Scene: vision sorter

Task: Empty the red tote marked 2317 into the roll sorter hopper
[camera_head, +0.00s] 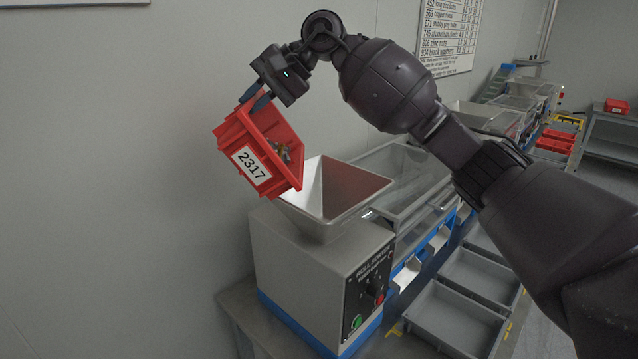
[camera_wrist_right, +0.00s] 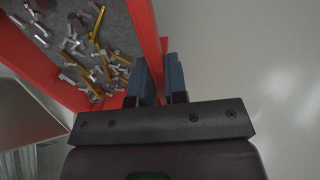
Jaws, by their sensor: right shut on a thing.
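The red tote (camera_head: 228,137) marked 2317 hangs in the air, tilted, beside and slightly above the left rim of the metal hopper (camera_head: 345,185). My right gripper (camera_head: 257,98) is shut on the tote's back wall. In the right wrist view the gripper (camera_wrist_right: 162,80) grips the red wall (camera_wrist_right: 148,35) of the tote. Small mixed fasteners (camera_wrist_right: 95,50), silver and yellowish, lie inside the tote. The hopper sits on the grey roll sorter (camera_head: 300,262) with its control panel facing front right. The inside of the hopper that shows looks empty. My left gripper is not in view.
Grey bins (camera_head: 455,318) stand in front of the sorter's outlets. A clear-covered sorter section (camera_head: 405,175) runs back to the right. More red totes (camera_head: 556,140) sit farther back. A grey wall (camera_head: 90,150) is close behind the tote.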

